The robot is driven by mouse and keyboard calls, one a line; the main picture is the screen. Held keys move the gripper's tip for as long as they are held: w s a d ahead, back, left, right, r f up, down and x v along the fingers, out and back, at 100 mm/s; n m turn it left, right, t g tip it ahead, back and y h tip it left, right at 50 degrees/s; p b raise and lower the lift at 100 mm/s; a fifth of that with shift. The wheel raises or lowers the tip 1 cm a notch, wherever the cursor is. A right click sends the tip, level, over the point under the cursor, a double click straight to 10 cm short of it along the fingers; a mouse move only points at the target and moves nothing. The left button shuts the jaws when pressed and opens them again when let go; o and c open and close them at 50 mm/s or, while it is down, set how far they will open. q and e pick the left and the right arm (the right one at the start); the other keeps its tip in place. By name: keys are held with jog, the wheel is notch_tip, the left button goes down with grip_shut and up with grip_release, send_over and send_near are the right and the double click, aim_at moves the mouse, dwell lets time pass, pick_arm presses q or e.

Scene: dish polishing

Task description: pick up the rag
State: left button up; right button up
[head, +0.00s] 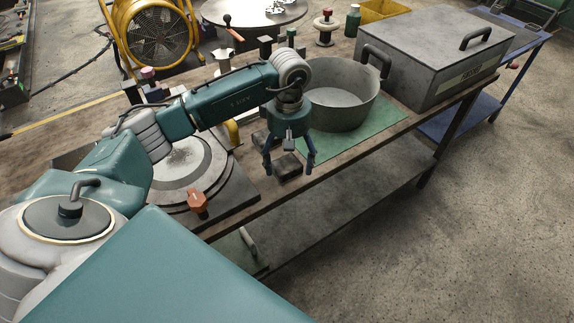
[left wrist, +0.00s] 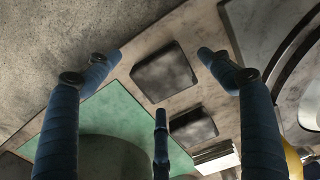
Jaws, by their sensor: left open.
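My left gripper (head: 289,169) is open and empty, pointing down over the front of the workbench. Two dark, flat, folded-looking pieces lie on the bench near it. The front dark piece (head: 289,166) is between and below the fingers; it also shows between the fingertips in the left wrist view (left wrist: 164,73). The back dark piece (head: 260,139) is partly hidden by the gripper; in the left wrist view (left wrist: 193,127) it lies beyond the middle finger. I cannot tell for sure which is the rag. My right gripper is not in view.
A grey metal pot (head: 343,108) stands on a green mat (head: 398,116) just right of my gripper. A round plate (head: 184,160) on a dark base and an orange knob (head: 197,201) are to the left. A large grey box (head: 430,70) stands farther right. The bench's front edge is close.

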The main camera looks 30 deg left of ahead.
aim_at(288, 165)
pick_arm(q)
notch_tip(288, 165, down, 2)
jog(key=shift+a+f+p, duration=0.15)
jog(key=shift+f+p, duration=0.05)
jog(key=shift+p, duration=0.25)
jog(key=shift+f, duration=0.5)
jog(key=c, duration=1.3)
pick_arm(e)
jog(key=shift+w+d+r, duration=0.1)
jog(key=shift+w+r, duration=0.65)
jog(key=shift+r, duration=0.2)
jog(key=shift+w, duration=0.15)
